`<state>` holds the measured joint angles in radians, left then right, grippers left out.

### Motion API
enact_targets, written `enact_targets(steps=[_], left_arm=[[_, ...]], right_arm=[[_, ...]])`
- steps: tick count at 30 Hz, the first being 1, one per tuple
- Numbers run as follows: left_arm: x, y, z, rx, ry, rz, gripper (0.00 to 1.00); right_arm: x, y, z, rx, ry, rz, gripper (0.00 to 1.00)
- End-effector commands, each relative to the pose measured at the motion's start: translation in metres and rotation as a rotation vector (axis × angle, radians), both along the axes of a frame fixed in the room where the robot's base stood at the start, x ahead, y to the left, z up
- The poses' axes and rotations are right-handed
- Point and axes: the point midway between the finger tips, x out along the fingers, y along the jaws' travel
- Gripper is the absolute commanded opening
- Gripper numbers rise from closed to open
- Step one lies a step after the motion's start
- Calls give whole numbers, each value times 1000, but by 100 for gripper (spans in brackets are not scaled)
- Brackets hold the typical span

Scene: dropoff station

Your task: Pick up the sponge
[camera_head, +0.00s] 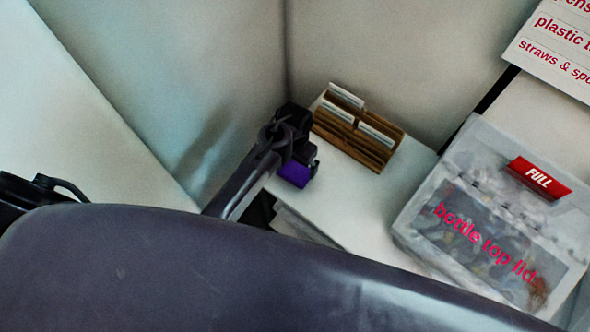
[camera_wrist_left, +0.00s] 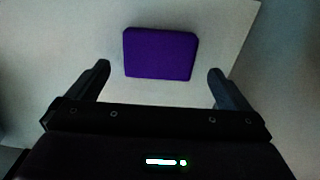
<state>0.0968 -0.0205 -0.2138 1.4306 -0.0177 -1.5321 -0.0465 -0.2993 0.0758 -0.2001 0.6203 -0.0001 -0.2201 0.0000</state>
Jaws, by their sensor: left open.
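The sponge (camera_head: 295,174) is a small purple block on the white surface, partly hidden behind my left gripper (camera_head: 312,160) in the head view. In the left wrist view the purple sponge (camera_wrist_left: 160,53) lies flat on the white surface, beyond and between the fingertips. My left gripper (camera_wrist_left: 159,78) is open and empty there, with one finger to each side of the sponge and not visibly touching it. My right gripper is not in view.
A wooden card holder (camera_head: 357,128) stands at the back of the white surface (camera_head: 350,205), near the corner walls. A clear bin (camera_head: 480,225) labelled "bottle top lids" with a red "FULL" tag (camera_head: 538,178) stands to the right. My large dark arm link fills the foreground.

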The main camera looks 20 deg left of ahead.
Motion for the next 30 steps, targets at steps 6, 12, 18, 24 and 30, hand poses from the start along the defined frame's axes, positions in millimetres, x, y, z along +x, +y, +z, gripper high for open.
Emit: enact_targets(steps=[6,12,18,24,30], left_arm=[[0,-1,-22,1,3,0,100],[1,-1,-48,0,0,1,100],[1,-1,-54,-2,-2,1,100],[1,-1,-54,-2,-2,1,90],[1,-1,-54,-2,-2,1,65]], right_arm=[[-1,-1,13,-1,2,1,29],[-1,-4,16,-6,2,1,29],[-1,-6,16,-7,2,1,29],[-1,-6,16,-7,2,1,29],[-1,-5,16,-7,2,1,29]])
